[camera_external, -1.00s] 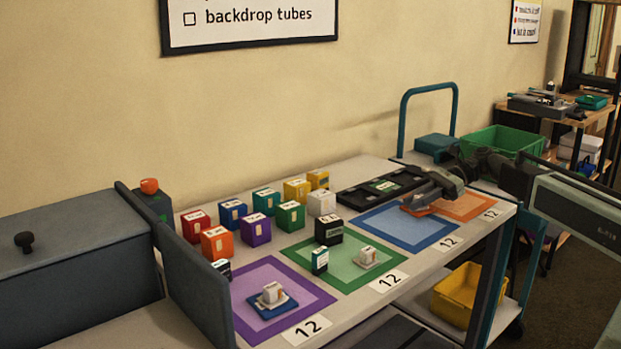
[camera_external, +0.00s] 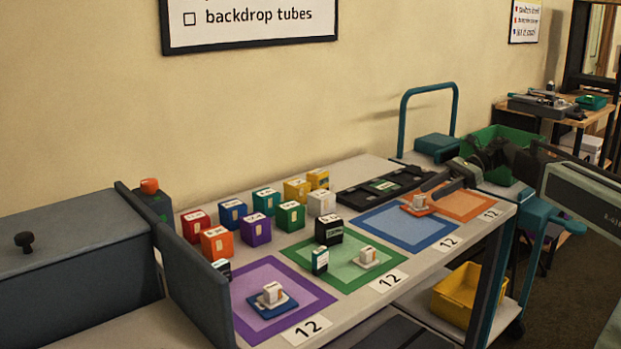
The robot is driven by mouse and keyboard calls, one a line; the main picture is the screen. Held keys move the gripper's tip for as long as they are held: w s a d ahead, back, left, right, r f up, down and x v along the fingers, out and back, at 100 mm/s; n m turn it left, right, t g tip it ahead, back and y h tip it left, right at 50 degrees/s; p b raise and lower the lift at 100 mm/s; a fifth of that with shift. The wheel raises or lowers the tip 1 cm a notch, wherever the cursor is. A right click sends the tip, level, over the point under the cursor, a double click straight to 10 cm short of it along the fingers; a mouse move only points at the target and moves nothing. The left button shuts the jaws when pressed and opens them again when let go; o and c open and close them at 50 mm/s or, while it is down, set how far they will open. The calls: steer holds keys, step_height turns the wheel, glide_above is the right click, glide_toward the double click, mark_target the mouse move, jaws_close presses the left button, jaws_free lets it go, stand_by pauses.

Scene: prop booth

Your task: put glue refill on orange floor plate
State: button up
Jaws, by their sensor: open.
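A small white box with an orange mark, which looks like a glue refill (camera_external: 419,201), stands upright on a small orange plate (camera_external: 428,211). The plate lies near the right edge of the blue square. My gripper (camera_external: 440,186) is open, just behind and to the right of the box, and appears apart from it. Similar white boxes stand on a blue plate (camera_external: 285,301) in the purple square and on a white plate (camera_external: 377,263) in the green square.
Several coloured boxes (camera_external: 257,229) stand at the table's back left. A black tray (camera_external: 350,198) lies behind the blue square (camera_external: 400,237). An orange square (camera_external: 480,207) lies at the right.

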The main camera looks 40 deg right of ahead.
steer(key=p+v, duration=0.1)
steer(key=v, duration=0.4)
steer(key=shift+s+d+r, duration=0.15)
steer(key=shift+d, duration=0.15)
